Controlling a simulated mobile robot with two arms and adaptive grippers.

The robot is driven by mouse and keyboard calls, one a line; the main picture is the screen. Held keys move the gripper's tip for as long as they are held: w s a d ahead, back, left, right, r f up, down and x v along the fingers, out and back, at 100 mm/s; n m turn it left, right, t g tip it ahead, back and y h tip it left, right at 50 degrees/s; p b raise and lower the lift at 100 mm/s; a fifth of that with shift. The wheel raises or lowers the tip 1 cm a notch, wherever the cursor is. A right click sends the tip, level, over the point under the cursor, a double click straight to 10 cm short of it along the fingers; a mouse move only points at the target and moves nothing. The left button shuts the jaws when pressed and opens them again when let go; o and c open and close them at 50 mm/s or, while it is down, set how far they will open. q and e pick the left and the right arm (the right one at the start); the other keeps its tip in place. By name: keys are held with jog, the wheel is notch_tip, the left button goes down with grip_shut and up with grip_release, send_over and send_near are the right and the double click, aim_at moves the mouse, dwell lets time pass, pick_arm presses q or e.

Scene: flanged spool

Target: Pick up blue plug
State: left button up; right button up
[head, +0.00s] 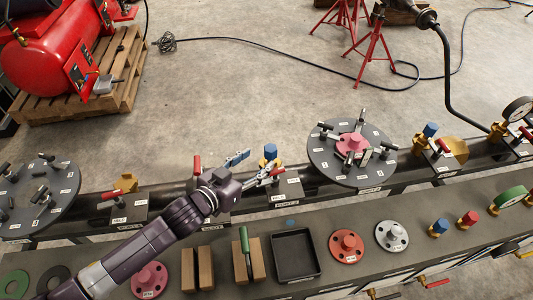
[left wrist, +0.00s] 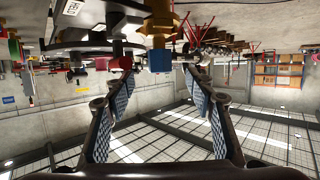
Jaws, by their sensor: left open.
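A blue plug (head: 270,151) sits on a brass fitting (head: 270,163) on the dark pipe rail, just beyond my left gripper. My left gripper (head: 253,167) is open, with one finger to the left of the fitting and the other near its front. In the left wrist view, which looks upside down, the blue plug (left wrist: 158,61) shows ahead between the two spread fingers (left wrist: 158,75), with its brass fitting (left wrist: 157,30) above it. The fingers look apart from the plug. Other blue plugs stand on a brass fitting at right (head: 430,129) and on the bench (head: 440,225). My right gripper is not in view.
A red-handled valve (head: 197,164) stands close to the left of my gripper. A round dark disc (head: 322,166) with a pink flange is to the right. The grey bench in front holds a black tray (head: 318,265), wooden blocks (head: 205,268) and flanges (head: 346,244).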

aim_at(267, 152)
pick_arm(q)
jog(key=shift+x, duration=0.75)
jog(key=p+x, duration=0.1)
jog(key=x, duration=0.2)
jog(key=shift+w+d+p, duration=0.2)
jog(key=shift+w+p, duration=0.1)
jog(key=shift+w+d+f, duration=0.25)
jog(key=shift+w+d, duration=0.15)
jog(key=shift+w, duration=0.1)
jog(key=shift+r, duration=0.1)
grip_shut()
